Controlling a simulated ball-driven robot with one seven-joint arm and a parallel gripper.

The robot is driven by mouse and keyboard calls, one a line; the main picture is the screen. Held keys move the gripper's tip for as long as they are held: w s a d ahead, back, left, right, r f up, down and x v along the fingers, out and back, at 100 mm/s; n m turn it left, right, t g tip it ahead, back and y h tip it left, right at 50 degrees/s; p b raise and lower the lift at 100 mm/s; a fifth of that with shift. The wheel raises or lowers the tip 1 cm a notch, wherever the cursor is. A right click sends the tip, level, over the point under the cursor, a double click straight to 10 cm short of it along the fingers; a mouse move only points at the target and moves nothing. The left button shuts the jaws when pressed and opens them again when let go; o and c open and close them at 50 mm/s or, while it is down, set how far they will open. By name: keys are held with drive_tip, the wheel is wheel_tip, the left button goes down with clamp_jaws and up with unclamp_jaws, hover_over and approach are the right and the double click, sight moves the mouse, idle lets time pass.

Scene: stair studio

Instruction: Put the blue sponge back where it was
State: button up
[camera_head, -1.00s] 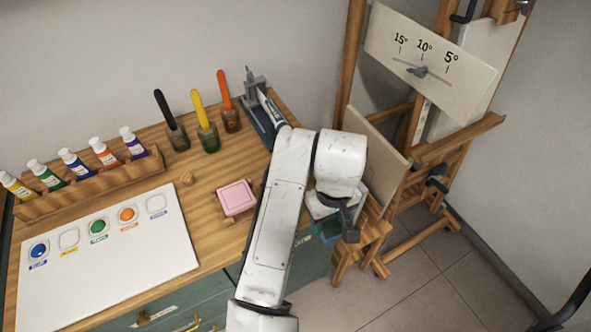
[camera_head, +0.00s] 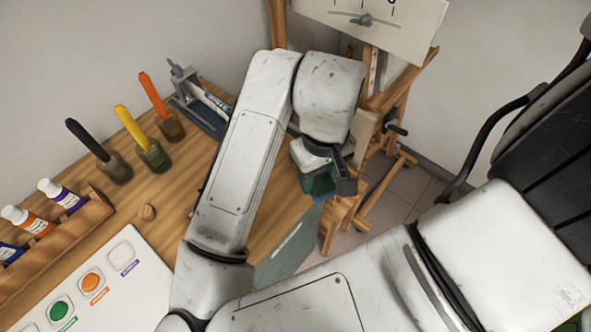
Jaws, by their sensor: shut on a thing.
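My gripper (camera_head: 335,187) is at the right end of the wooden worktop (camera_head: 285,205), near the easel. It is shut on a small blue-green piece (camera_head: 318,184), which looks like the blue sponge. Most of the piece is hidden by the gripper and wrist. I cannot tell whether it touches the worktop edge. The pink block that stood on the worktop is hidden behind my arm, so its place cannot be seen.
Jars with a black (camera_head: 86,138), a yellow (camera_head: 130,122) and an orange-handled tool (camera_head: 154,95) stand at the back. A paint-tube rack (camera_head: 55,240) and white palette sheet (camera_head: 125,285) lie left. The easel (camera_head: 392,95) stands close behind my gripper.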

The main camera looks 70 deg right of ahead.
drive_tip(key=w+d, duration=0.1)
drive_tip(key=w+d+f, duration=0.1)
drive_tip(key=shift+w+d+f+p, duration=0.15)
drive_tip(key=shift+w+d+p, duration=0.1)
drive_tip(key=shift+w+p, duration=0.15)
drive_tip(key=w+d+f, duration=0.1)
drive_tip(key=f, duration=0.1)
drive_tip(key=w+d+f, duration=0.1)
drive_tip(key=f, duration=0.1)
drive_tip(key=w+d+f, duration=0.1)
drive_tip(key=f, duration=0.1)
drive_tip(key=shift+w+d, duration=0.2)
drive_tip(key=shift+w, duration=0.2)
drive_tip(key=shift+w+d+f+p, duration=0.15)
drive_tip(key=shift+f+p, duration=0.5)
drive_tip(key=shift+f, duration=1.1)
drive_tip(key=shift+f, duration=0.15)
drive_tip(key=o, duration=0.9)
drive_tip(key=shift+o, duration=0.2)
wheel_tip(320, 180, up, 12)
drive_tip(key=shift+r+b, duration=0.2)
drive_tip(key=shift+b, duration=0.2)
